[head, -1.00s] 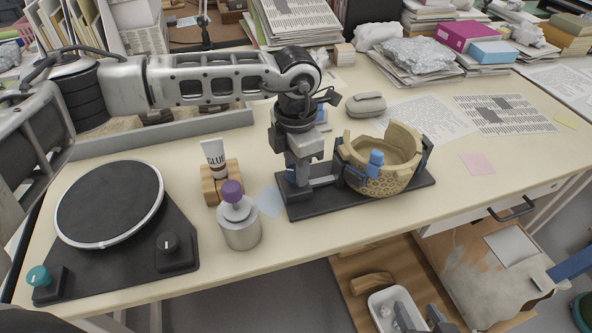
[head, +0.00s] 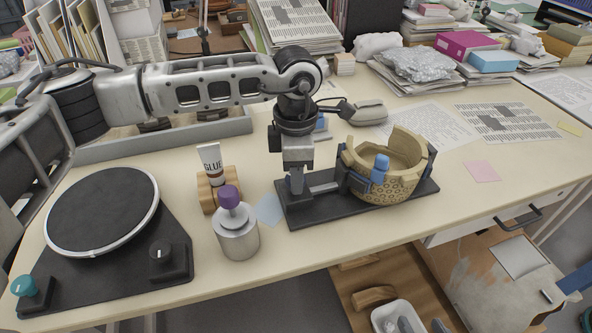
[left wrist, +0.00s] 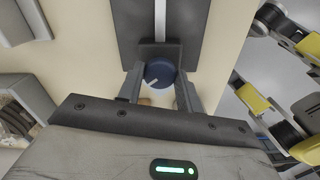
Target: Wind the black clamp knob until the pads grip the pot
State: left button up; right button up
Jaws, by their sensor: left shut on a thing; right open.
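The black clamp base (head: 410,200) lies on the table with a tan, broken-rimmed pot (head: 385,186) standing at its right part. A blue pad (head: 381,165) is at the pot's front side, and dark arms stand around the pot. Whether every pad touches the pot cannot be told. My left gripper (head: 297,192) points down at the base's left end. In the left wrist view its fingers stand on both sides of the dark round clamp knob (left wrist: 160,73), which carries a white mark, and are shut on it. My right gripper (head: 422,326) shows only fingertips, open, at the bottom edge.
A glue tube (head: 211,163) in a wooden block, a metal jar (head: 237,240) with a purple top and a black turntable (head: 103,208) stand left of the clamp. A grey mouse-like object (head: 366,112) and papers lie behind.

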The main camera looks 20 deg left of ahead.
pick_arm(q)
jog(key=o, duration=1)
jog(key=shift+r, duration=0.1)
notch_tip(320, 180, up, 16)
jog(key=shift+f, duration=0.1)
